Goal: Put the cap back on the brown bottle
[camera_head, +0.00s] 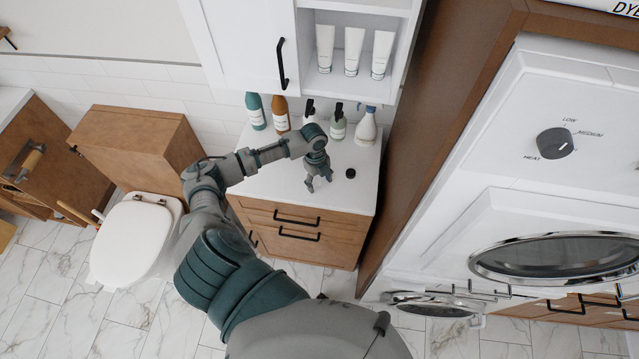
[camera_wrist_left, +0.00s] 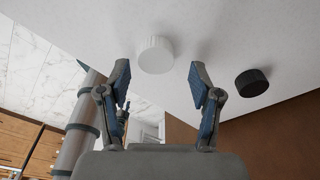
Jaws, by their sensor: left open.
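The brown bottle (camera_head: 281,115) stands upright at the back of the white counter, beside a teal bottle; I cannot make out its top clearly. In the left wrist view a white ribbed round cap (camera_wrist_left: 155,55) sits on the counter, just beyond and between my left fingertips. A black round cap (camera_wrist_left: 252,82) lies off to the right there; it also shows on the counter in the head view (camera_head: 350,173). My left gripper (camera_head: 318,184) is open and empty over the counter, also seen in the wrist view (camera_wrist_left: 160,76). The white cap is not distinguishable in the head view. My right gripper is not in view.
The teal bottle (camera_head: 255,111), a green bottle (camera_head: 338,124) and a white spray bottle (camera_head: 366,127) line the back of the counter (camera_head: 285,177). A wall cabinet (camera_head: 245,45) and shelf with white tubes hang above. A brown panel (camera_head: 420,130) bounds the right side.

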